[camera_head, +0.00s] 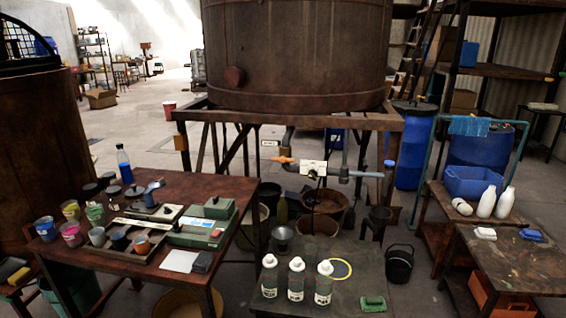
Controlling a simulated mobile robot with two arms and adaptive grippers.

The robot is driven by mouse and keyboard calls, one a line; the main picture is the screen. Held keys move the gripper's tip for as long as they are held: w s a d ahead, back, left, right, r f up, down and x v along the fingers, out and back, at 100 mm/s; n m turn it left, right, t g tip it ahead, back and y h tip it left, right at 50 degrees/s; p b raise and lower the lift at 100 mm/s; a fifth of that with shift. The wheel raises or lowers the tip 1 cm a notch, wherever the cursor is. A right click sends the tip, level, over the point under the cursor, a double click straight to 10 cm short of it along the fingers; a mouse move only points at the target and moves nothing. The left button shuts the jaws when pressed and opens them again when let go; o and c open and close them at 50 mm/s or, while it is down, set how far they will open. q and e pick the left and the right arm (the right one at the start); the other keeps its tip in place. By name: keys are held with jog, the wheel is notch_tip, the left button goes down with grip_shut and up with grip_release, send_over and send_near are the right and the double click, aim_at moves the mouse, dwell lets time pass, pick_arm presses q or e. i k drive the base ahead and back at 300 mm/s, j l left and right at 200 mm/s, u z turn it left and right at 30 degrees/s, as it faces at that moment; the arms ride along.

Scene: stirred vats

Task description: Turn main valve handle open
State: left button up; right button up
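A large rusty brown vat (295,55) stands on a metal frame in the middle. Under it, a short pipe comes down to a valve with an orange handle (283,160). The handle lies roughly level, sticking out to the left and right of the pipe. To its right are a small white label (313,168) and a grey-blue pipe (360,173) that runs right. I cannot tell which of these fittings the task calls the main valve. Neither of my grippers shows in this view.
A brown table (225,192) with paint pots, a blue bottle and a green case stands at left front. A low table (345,290) with white-capped bottles stands in front of the valve. Buckets sit beneath the vat. Blue barrels (413,150) and side tables are at right.

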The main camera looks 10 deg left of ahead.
aim_at(282, 159)
jog(key=i+l, duration=0.35)
jog(key=i, duration=0.15)
jog(key=i+l+z, duration=0.15)
jog(key=i+l, duration=0.15)
jog(key=i, duration=0.2)
